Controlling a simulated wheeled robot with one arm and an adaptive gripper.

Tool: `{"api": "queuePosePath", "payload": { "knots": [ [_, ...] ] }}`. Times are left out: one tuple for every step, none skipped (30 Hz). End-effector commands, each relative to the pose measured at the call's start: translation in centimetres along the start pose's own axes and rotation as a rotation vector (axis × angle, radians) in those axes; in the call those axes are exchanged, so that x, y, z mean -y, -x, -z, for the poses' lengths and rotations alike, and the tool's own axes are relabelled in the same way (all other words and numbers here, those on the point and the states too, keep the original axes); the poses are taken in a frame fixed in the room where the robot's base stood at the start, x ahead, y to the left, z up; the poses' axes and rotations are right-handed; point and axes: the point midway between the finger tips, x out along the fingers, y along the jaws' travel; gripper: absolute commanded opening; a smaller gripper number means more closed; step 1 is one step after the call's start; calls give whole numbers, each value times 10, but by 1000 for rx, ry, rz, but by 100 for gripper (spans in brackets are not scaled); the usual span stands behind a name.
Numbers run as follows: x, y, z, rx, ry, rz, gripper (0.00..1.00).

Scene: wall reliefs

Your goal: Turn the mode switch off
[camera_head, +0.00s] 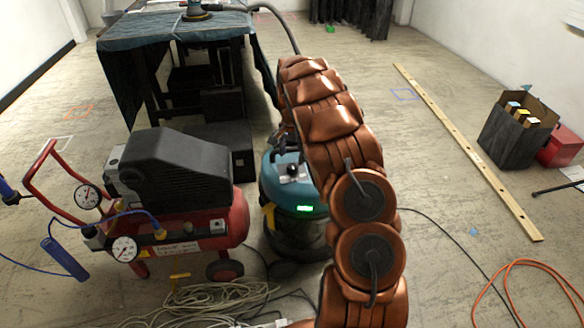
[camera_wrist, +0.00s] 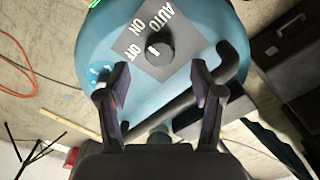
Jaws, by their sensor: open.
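The mode switch is a dark round knob (camera_wrist: 153,47) on a grey plate (camera_wrist: 133,32) marked AUTO, ON and OFF, on top of a teal vacuum (camera_wrist: 96,48). A short white mark shows on the knob; I cannot tell for sure which label it points to. My gripper (camera_wrist: 160,78) is open, its two fingers apart below the knob in the wrist view. Nothing is between them, and I see no contact with the knob. In the head view the vacuum (camera_head: 308,228) stands partly behind my copper arm, with the knob (camera_head: 293,170) on top. My gripper is mostly hidden there.
A red and black compressor (camera_head: 185,190) stands close left of the vacuum. A cloth-covered table (camera_head: 175,35) is behind. A dark curved handle (camera_wrist: 230,65) lies beside the knob.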

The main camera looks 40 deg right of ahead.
Motion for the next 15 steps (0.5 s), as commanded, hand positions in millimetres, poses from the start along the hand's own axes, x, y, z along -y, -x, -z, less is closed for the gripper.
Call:
{"api": "queuePosePath", "payload": {
  "knots": [
    [-1, -10, 0, 3, -1, -2, 66],
    [-1, -14, -1, 4, -1, -3, 66],
    [-1, -20, -1, 5, -1, -3, 66],
    [-2, -25, 0, 5, -1, -3, 66],
    [-2, -29, 0, 4, -1, -4, 66],
    [-2, -35, 0, 3, -1, -3, 66],
    [-1, -39, 0, 2, 0, -3, 66],
    [-1, -42, 0, 1, 0, -2, 66],
    [-1, -46, 0, 1, 0, -1, 66],
    [-1, -48, 0, 1, 0, -1, 66],
    [-1, -50, 0, 1, -1, 0, 66],
    [-1, -51, 0, 1, -1, 0, 66],
    [-1, -52, 0, 1, -1, 0, 66],
    [-1, -53, 0, 1, -1, 0, 66],
    [-1, -53, 0, 1, -1, 0, 66]
  ]
}}
